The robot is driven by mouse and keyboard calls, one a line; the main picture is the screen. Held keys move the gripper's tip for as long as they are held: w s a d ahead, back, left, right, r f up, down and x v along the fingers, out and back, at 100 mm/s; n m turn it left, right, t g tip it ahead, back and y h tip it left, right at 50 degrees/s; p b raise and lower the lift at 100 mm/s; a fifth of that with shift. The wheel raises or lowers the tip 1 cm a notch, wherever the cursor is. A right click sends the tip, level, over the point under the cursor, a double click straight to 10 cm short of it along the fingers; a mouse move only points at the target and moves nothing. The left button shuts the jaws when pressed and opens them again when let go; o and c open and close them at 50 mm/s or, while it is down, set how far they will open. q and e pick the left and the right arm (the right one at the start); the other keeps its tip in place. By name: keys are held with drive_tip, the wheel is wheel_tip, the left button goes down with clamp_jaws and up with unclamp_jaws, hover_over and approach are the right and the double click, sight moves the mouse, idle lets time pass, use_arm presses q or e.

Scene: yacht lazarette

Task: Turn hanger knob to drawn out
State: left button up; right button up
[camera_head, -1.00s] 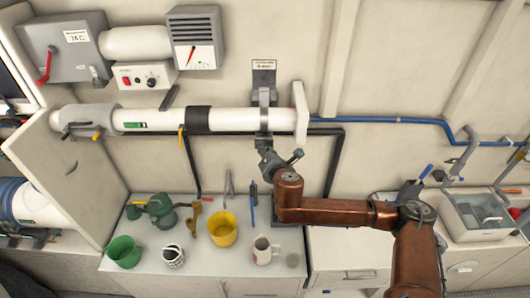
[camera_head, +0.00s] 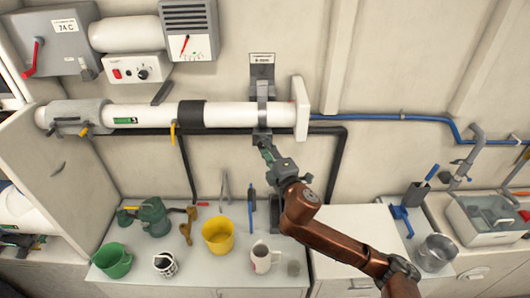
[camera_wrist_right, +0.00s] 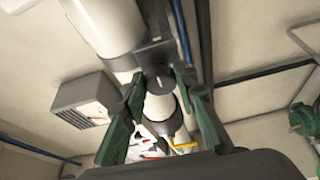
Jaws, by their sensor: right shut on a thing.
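The hanger (camera_head: 262,95) is a grey bracket clamped around the white pipe (camera_head: 150,115), with a labelled plate above it on the wall. Its dark round knob (camera_wrist_right: 158,76) shows in the right wrist view between my fingertips; in the head view my gripper mostly hides it. My right gripper (camera_head: 266,150) reaches up from below to the hanger's underside. Its green fingers, also in the right wrist view (camera_wrist_right: 157,82), are shut on the knob. I cannot read how far the knob is turned or drawn out. My left gripper is not in view.
Below the pipe, the counter (camera_head: 190,270) holds a green mug (camera_head: 112,262), a yellow cup (camera_head: 218,236) and a white mug (camera_head: 263,258). A black pipe (camera_head: 335,165) runs down the wall behind my arm. A sink (camera_head: 490,220) stands at right.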

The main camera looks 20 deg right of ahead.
drive_tip(key=m+t+b, duration=0.1)
drive_tip(key=m+b, duration=0.1)
drive_tip(key=f+m+h+b, duration=0.1)
drive_tip(key=m+b, duration=0.1)
drive_tip(key=m, duration=0.1)
drive_tip(key=m+t+b, duration=0.1)
drive_tip(key=m+b, duration=0.1)
drive_tip(key=m, duration=0.1)
drive_tip(key=shift+w+a+f+t+h, duration=0.1)
drive_tip(key=shift+f+t+h, duration=0.05)
drive_tip(key=shift+t+h, duration=0.15)
drive_tip(key=m+h+b, duration=0.1)
drive_tip(key=m, duration=0.1)
drive_tip(key=m+b, duration=0.2)
drive_tip(key=m+t+h+b, duration=0.1)
drive_tip(key=m, duration=0.1)
drive_tip(key=shift+a+f+h+b, duration=0.1)
drive_tip(key=shift+a+h+b, duration=0.15)
drive_tip(key=shift+h+b, duration=0.1)
drive_tip(key=shift+m+h+b, duration=0.55)
drive_tip(key=shift+m+b, duration=0.2)
drive_tip(key=shift+m, duration=0.85)
drive_tip(key=shift+r, duration=0.2)
drive_tip(key=o, duration=1.1)
drive_tip(key=shift+o, duration=0.2)
drive_tip(key=shift+r, duration=0.1)
wheel_tip(320, 180, up, 10)
